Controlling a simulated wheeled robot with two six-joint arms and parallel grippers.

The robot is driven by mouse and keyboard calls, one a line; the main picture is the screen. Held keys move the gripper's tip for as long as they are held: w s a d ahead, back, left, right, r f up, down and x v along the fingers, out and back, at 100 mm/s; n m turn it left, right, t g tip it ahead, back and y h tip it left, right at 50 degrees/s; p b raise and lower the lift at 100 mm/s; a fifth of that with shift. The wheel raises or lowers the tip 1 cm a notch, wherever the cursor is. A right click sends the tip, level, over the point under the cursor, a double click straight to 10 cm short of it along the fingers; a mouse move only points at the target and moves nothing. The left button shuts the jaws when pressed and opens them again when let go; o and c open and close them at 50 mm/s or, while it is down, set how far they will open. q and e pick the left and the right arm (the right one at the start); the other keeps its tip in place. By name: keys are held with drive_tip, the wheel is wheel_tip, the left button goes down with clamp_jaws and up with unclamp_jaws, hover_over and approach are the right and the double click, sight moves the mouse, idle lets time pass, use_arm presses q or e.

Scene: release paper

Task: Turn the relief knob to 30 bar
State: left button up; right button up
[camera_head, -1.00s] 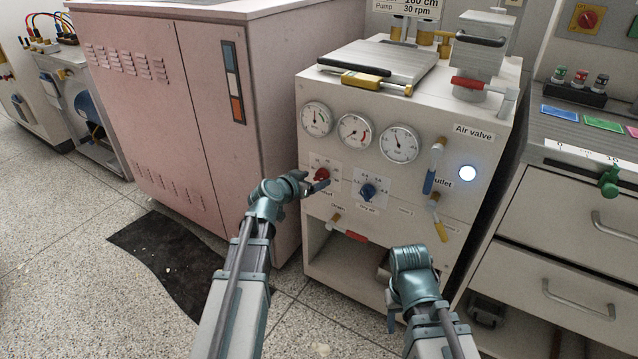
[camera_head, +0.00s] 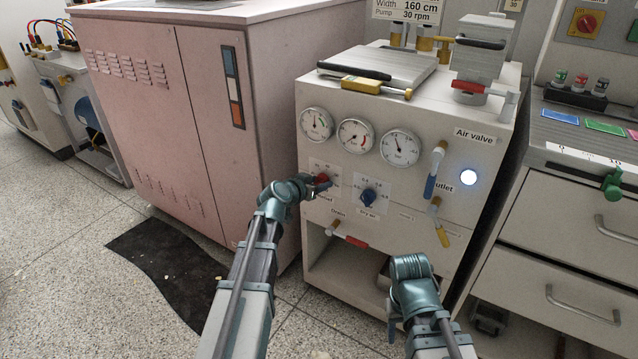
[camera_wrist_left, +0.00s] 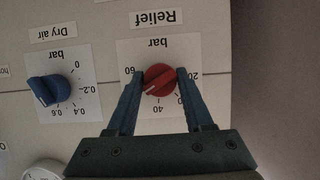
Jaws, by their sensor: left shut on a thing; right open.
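The red relief knob (camera_head: 321,181) is on the front panel of the white machine, under the left gauges. It also shows in the left wrist view (camera_wrist_left: 160,79), upside down, under the Relief label (camera_wrist_left: 155,18). My left gripper (camera_wrist_left: 160,75) has one finger on each side of the knob and is shut on it. The knob's pale mark points to the lower left there, between the 60 and the 40. Part of the scale is hidden by the fingers. My right gripper (camera_head: 392,329) hangs low in front of the machine, open, with its fingers barely visible.
The blue dry air knob (camera_head: 368,196) sits right of the relief knob. Several gauges (camera_head: 356,136) are above. Yellow-and-blue and red-handled valves (camera_head: 350,241) stick out nearby. A pink cabinet (camera_head: 180,110) stands left and a drawer unit (camera_head: 560,240) right.

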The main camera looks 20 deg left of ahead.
use_arm(q)
clamp_jaws()
drive_tip(key=n+h, duration=0.1)
drive_tip(key=n+h+b, duration=0.1)
drive_tip(key=shift+w+a+f+n, duration=0.1)
drive_tip(key=shift+a+f+n, duration=0.05)
drive_tip(key=shift+n, duration=0.25)
drive_tip(key=n+h+b, duration=0.2)
drive_tip(key=n, duration=0.1)
drive_tip(key=shift+f, duration=0.15)
drive_tip(key=n+h+b, duration=0.1)
drive_tip(key=n+b, duration=0.1)
drive_tip(key=n+h+b, duration=0.1)
drive_tip(key=n+b, duration=0.1)
drive_tip(key=n, duration=0.1)
drive_tip(key=shift+a+f+h, duration=0.1)
drive_tip(key=shift+h, duration=0.3)
drive_tip(key=shift+n+t+h+b, duration=0.5)
drive_tip(key=shift+n+t+b, duration=0.4)
drive_tip(key=shift+n+b, duration=0.95)
drive_tip(key=shift+n, duration=0.45)
